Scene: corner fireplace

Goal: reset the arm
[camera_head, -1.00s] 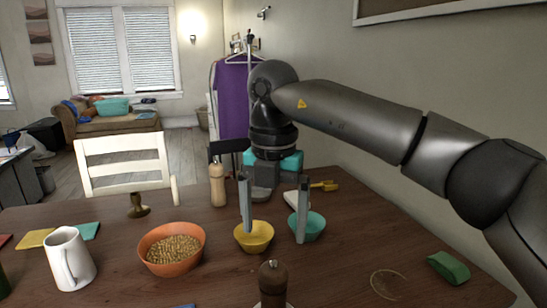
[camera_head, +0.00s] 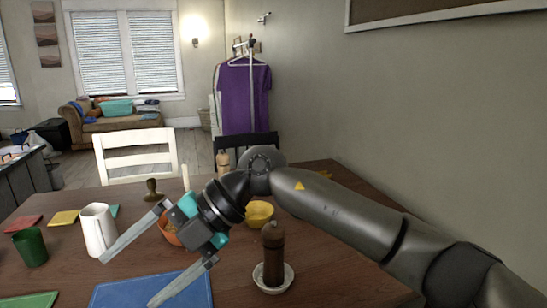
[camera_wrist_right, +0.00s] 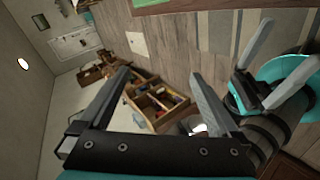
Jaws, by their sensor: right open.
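My right arm comes in from the right in the head view and bends back over the table (camera_head: 340,285). My right gripper (camera_head: 127,280) hangs above the table, left of centre, with its fingers spread and nothing between them. In the right wrist view, its two fingers (camera_wrist_right: 160,73) are also apart and empty, facing the floor and distant furniture. My left gripper (camera_wrist_right: 292,42) shows at the right of that view, fingers apart and empty. The left gripper is outside the head view.
Near my right gripper are a white pitcher (camera_head: 97,230), a blue mat (camera_head: 112,294) and a partly hidden orange bowl (camera_head: 168,232). A brown mill (camera_head: 273,250) stands on a small dish. A yellow bowl (camera_head: 260,213) and green cup (camera_head: 31,247) stand on the table.

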